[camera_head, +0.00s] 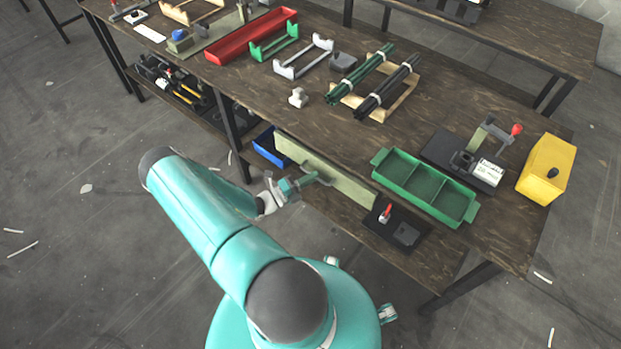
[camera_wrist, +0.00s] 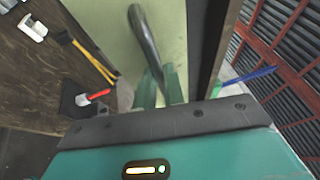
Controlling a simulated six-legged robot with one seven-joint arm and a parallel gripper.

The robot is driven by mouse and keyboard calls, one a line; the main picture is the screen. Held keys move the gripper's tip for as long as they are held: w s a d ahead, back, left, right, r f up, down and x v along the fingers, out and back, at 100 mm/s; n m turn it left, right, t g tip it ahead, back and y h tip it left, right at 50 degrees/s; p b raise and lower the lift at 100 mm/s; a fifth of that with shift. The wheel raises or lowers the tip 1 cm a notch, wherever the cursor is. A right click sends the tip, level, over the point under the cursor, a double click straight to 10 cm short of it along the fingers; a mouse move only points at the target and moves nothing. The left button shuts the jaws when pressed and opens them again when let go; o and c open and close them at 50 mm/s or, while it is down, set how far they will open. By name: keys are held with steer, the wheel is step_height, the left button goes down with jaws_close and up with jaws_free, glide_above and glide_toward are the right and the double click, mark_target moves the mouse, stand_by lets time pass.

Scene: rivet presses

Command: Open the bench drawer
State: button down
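The bench drawer has a pale green front (camera_head: 352,180), set under the front edge of the wooden bench (camera_head: 240,85). It looks flush with the edge, with no clear gap. Its grey bar handle (camera_head: 318,169) is in the middle of the front. In the wrist view the handle (camera_wrist: 144,35) runs down the pale green front (camera_wrist: 95,18) and in between my green fingers. My gripper (camera_head: 307,181) is at the handle; in the wrist view my gripper (camera_wrist: 160,85) appears shut on it, a finger on each side. The grip's far side is hidden.
A blue bin (camera_head: 268,150) is left of the drawer on the lower shelf. A black plate with a red-handled tool (camera_head: 385,215) lies right of it. A green divided tray (camera_head: 425,180) and a yellow box (camera_head: 547,170) stand on the bench. Floor in front is mostly clear.

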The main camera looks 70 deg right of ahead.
steer(key=shift+a, duration=0.15)
steer(key=w+a, duration=0.4)
steer(key=a, duration=0.5)
steer(key=w+a, duration=0.4)
steer(key=a, duration=0.6)
steer(key=shift+w, duration=0.15)
steer(key=c, duration=1.5)
jaws_free()
steer(key=v, duration=1.3)
steer(key=shift+w+a, duration=0.25)
